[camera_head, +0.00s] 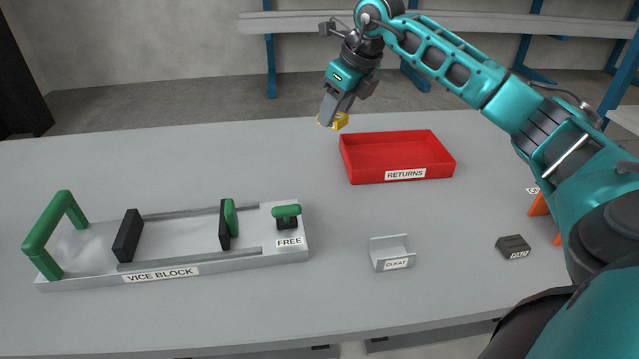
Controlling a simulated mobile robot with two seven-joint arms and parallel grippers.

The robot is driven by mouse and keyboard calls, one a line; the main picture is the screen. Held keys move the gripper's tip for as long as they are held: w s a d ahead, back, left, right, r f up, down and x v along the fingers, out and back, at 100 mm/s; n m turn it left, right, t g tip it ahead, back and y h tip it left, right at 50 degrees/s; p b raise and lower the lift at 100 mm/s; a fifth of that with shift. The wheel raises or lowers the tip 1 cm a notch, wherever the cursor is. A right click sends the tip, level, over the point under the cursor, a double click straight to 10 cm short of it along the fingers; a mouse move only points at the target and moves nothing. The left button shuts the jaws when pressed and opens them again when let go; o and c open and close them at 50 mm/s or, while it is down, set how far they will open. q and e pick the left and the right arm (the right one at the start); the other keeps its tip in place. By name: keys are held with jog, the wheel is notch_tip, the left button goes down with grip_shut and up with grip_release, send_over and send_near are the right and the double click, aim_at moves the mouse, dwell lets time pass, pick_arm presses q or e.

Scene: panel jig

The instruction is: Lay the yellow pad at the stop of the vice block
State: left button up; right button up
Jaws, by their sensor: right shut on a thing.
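My right gripper (333,110) is shut on the yellow pad (341,121). It holds the pad above the back of the table, just left of the red tray, and the fingers hide part of the pad. The vice block (160,278) lies at the left of the table, with a green handle (45,232) at its left end. Two dark upright plates stand on it, a left one (127,236) and a right one (223,225) with a green piece against it. A green knob (286,211) stands by the FREE label. Which part is the stop, I cannot tell. My left gripper is not in view.
The red RETURNS tray (432,145) looks empty. A grey CLEAT bracket (391,252) and a small dark labelled block (513,246) stand at the front right. Orange parts (540,206) show partly behind my right arm. The table between vice block and tray is clear.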

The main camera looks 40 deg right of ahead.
aim_at(327, 190)
notch_tip(327, 190, down, 17)
jog(key=shift+b, duration=0.95)
jog(key=shift+f, duration=0.1)
jog(key=shift+f, duration=0.15)
jog(key=o, duration=0.8)
jog(key=shift+c, duration=0.2)
